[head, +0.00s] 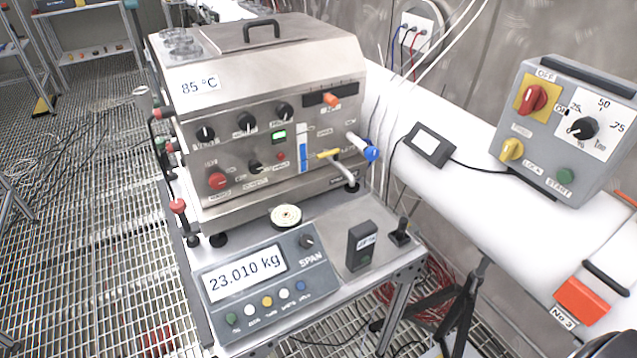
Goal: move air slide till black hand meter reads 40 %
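An orange slide knob (331,100) sits in a black horizontal slot at the upper right of the steel machine's front; I take it as the air slide. It stands right of the slot's middle, and its label is too small to read. A small black upright hand-held box (361,246) with a pale display stands on the steel bench, and its reading is too small to make out. A flat black unit (429,145) with a blank-looking pale screen lies on the white duct. I cannot tell for certain which is the meter. Neither gripper is in view.
The steel machine (270,60) carries knobs, a red button and a blue-tipped lever (370,153). In front stand a scale (262,283) reading 23.010 kg and a black joystick (401,232). A grey control box (562,130) stands at right. Grated floor lies open at left.

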